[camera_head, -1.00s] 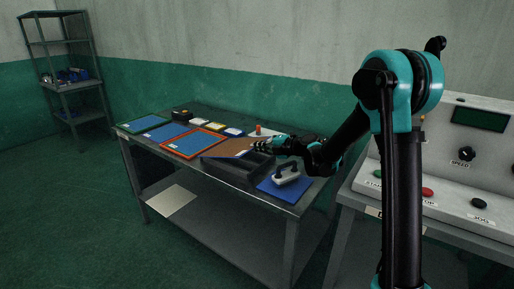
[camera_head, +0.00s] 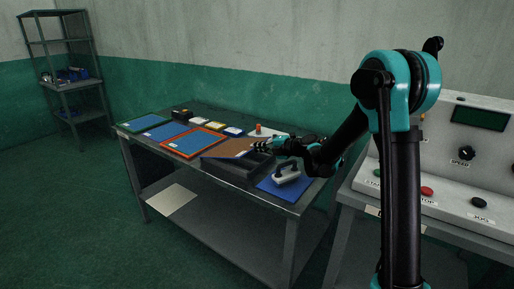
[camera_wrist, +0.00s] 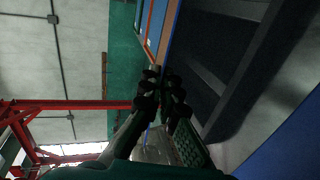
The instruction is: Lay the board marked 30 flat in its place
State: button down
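Several flat boards lie along the table: a green-rimmed blue one (camera_head: 143,123), a plain blue one (camera_head: 167,131), an orange-rimmed blue one (camera_head: 194,143) and a bare brown surface (camera_head: 232,147). Their marks are too small to read, so I cannot tell which is marked 30. My gripper (camera_head: 254,147) reaches in from the right, low over the brown surface, just behind the dark tray. In the wrist view my gripper (camera_wrist: 160,72) has its fingertips close together. I cannot tell whether they meet or pinch a thin edge.
The dark open tray (camera_head: 231,174) stands at the table's front edge, close by my gripper; it fills much of the wrist view (camera_wrist: 257,70). A white-handled tool (camera_head: 287,174) sits on a blue mat (camera_head: 290,192) at right.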

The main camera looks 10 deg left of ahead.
jog(key=c, duration=1.8)
grip_release()
jog(key=shift+c, duration=0.2)
jog(key=shift+d, duration=0.1)
jog(key=shift+v, duration=2.75)
jog(key=shift+s+f, duration=0.1)
jog(key=o, duration=0.6)
